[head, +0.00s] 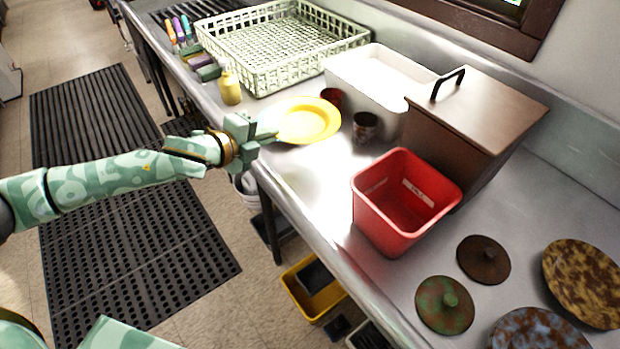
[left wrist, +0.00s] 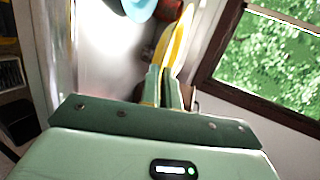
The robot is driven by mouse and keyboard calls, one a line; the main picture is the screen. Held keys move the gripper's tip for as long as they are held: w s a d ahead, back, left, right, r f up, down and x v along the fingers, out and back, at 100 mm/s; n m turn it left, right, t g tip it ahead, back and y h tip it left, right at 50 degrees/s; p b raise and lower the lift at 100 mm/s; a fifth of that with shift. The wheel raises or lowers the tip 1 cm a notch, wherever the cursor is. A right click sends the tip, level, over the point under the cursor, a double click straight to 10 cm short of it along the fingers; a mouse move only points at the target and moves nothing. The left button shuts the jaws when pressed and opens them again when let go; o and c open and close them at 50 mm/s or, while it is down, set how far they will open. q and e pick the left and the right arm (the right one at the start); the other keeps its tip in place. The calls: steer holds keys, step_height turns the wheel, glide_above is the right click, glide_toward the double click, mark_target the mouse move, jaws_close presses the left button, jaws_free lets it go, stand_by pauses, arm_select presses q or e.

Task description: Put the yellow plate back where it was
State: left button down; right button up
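The yellow plate (head: 308,120) is at the front edge of the steel counter, its face showing in the head view. My left gripper (head: 268,136) is shut on its left rim. In the left wrist view the plate (left wrist: 178,38) shows nearly edge-on between the two closed fingers (left wrist: 165,88). I cannot tell whether the plate touches the counter or is held just above it. My right gripper is not in view.
A red cup (head: 331,97) and a dark cup (head: 365,125) stand close beside the plate. Around are a pale dish rack (head: 275,78), a yellow bottle (head: 230,87), a white tub (head: 340,82), a red bin (head: 380,215) and a brown lidded box (head: 455,138). Bare counter (head: 310,170) lies in front.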

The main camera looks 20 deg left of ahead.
arm_select(q)
steer(key=b, duration=0.3)
glide_above(302, 190)
steer(key=f, duration=0.6)
steer(key=shift+a+f, duration=0.3)
steer(key=shift+f, duration=0.1)
steer(key=f, duration=0.1)
steer(key=f+b, duration=0.1)
steer(key=f, duration=0.2)
steer(key=shift+d+b, duration=0.3)
steer(key=shift+r, duration=0.15)
steer(key=c, duration=1.9)
jaws_free()
steer(key=shift+c, duration=0.2)
